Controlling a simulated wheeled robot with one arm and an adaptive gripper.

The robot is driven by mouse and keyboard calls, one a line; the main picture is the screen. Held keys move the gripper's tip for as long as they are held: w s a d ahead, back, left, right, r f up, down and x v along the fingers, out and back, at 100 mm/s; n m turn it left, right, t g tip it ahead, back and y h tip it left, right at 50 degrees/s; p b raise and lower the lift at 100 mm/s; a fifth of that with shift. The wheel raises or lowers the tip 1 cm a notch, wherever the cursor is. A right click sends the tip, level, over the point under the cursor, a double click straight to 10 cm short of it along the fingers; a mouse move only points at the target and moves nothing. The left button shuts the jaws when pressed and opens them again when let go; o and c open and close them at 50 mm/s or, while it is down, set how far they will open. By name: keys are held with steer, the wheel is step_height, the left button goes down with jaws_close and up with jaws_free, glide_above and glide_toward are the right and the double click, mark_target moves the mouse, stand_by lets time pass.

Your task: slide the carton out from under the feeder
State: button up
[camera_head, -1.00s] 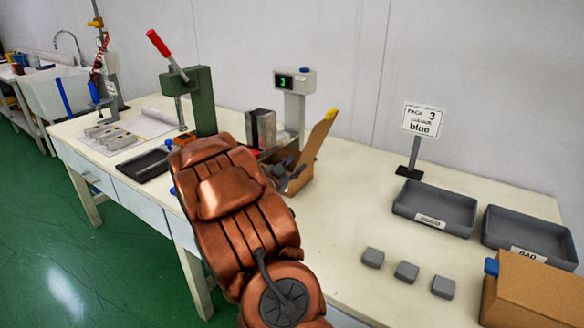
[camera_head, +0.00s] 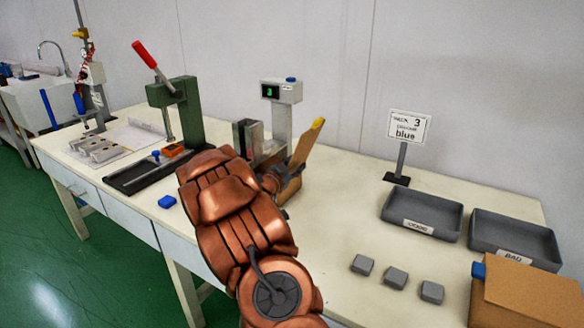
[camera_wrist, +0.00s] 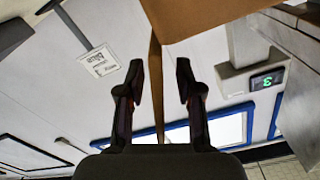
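The brown carton (camera_head: 296,166) stands on the table under the feeder (camera_head: 282,118), its raised flap yellow at the tip. My copper arm hides much of its near side. In the wrist view, the carton's brown panel (camera_wrist: 205,14) fills the top, and a narrow brown strip runs down between the fingers. My gripper (camera_wrist: 158,70) is open, with clear gaps on both sides of that strip. The feeder's green display reads 3 and also shows in the wrist view (camera_wrist: 266,81). The fingers are mostly hidden behind my arm in the head view.
Two grey trays (camera_head: 421,231) (camera_head: 515,254), one labelled BAD, lie at right. Several small grey blocks and a closed cardboard box (camera_head: 525,300) are in front. A sign reading blue (camera_head: 408,127) stands behind. A green press (camera_head: 176,108) is left of the feeder.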

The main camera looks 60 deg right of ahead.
steer(key=shift+c, duration=0.3)
jaws_close()
steer(key=shift+a, duration=0.15)
